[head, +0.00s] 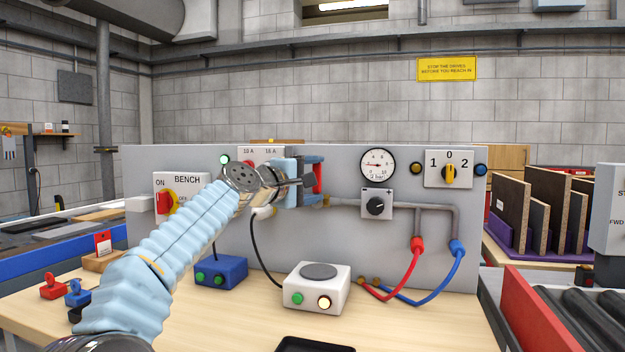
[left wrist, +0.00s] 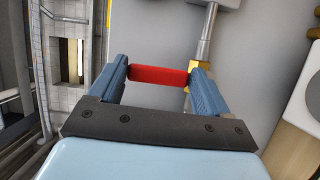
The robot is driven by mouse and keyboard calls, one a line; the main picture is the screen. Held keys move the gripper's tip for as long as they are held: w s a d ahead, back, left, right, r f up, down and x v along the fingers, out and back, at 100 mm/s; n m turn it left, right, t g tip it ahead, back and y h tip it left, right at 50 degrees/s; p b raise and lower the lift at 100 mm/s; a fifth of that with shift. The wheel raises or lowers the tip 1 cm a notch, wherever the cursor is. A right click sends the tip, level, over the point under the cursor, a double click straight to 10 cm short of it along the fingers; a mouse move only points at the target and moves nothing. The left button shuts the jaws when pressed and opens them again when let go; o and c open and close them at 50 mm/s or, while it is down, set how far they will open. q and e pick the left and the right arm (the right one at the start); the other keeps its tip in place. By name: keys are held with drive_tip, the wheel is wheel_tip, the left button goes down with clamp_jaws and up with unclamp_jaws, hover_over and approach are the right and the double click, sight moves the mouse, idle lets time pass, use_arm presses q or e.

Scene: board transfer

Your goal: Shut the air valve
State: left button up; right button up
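The air valve has a red handle (head: 317,178) and a yellow body (head: 326,201) on the grey pipe (head: 345,202) of the panel. The handle stands upright, across the level pipe. My left gripper (head: 316,181) is at the valve, its blue fingers wide apart, one near each end of the handle. In the left wrist view, the red handle (left wrist: 158,75) spans the gap between the fingers (left wrist: 160,82), and the right finger partly hides the yellow body (left wrist: 190,70). I cannot tell whether the fingers touch the handle. My right gripper is not in view.
Right of the valve are a pressure gauge (head: 377,164), a black knob (head: 376,206) and a 1-0-2 selector (head: 449,170). Red (head: 405,274) and blue (head: 440,285) hoses hang below. A white button box (head: 316,289) and a blue one (head: 221,272) stand on the bench.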

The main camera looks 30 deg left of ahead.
use_arm(q)
drive_tip(key=o, duration=0.4)
drive_tip(key=s+b, duration=0.1)
drive_tip(key=s, duration=0.3)
drive_tip(key=s+a+b, duration=0.1)
drive_tip(key=s, duration=0.4)
drive_tip(key=s+a+b, duration=0.1)
drive_tip(key=s+b, duration=0.1)
drive_tip(key=s, duration=0.2)
drive_tip(key=shift+s, duration=0.3)
